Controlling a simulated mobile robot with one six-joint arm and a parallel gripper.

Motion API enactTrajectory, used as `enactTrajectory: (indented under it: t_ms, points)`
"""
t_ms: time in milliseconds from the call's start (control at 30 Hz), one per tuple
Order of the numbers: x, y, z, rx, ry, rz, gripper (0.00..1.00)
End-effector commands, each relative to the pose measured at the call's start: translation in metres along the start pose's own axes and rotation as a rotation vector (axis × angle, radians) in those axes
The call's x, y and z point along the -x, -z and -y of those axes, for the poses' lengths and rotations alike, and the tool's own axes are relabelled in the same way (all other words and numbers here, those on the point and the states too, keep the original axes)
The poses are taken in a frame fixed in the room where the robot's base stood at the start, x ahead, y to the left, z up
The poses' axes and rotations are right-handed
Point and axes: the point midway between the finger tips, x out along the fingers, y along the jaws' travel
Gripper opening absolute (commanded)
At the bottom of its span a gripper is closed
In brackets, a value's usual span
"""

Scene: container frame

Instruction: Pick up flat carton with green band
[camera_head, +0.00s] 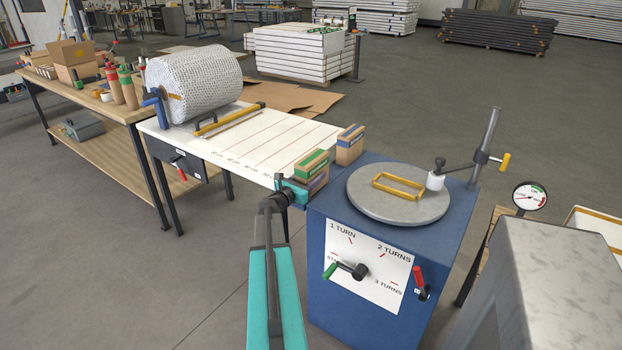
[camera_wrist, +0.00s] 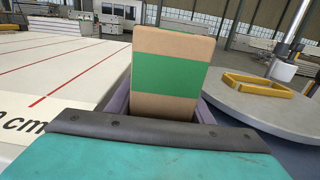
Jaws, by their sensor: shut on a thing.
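The flat carton with a green band (camera_head: 312,164) is brown cardboard and stands on edge at the right end of the white table, close to the blue cabinet. In the wrist view the carton (camera_wrist: 171,72) rises upright in front of me, its green band across the middle. My gripper (camera_head: 307,183) is shut on its lower part, with a purple-grey finger on each side in the wrist view. The carton's bottom is hidden, so I cannot tell whether it touches a surface. A similar carton with a blue band (camera_head: 350,146) stands just behind it, apart.
The blue cabinet (camera_head: 340,215) carries a round grey turntable (camera_head: 415,208) with a yellow frame (camera_head: 398,186); a post with an arm (camera_head: 484,150) stands beside it.

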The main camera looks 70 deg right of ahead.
Motion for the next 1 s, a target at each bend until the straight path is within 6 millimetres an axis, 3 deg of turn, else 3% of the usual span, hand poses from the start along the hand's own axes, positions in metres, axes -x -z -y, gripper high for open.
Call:
enactTrajectory:
  t_ms: [300, 1000]
  points:
    - [0.001, -0.033, 0.001, -0.001, 0.0, 0.003, 0.12]
    - [0.1, -0.039, 0.028, 0.0, 0.0, 0.002, 0.12]
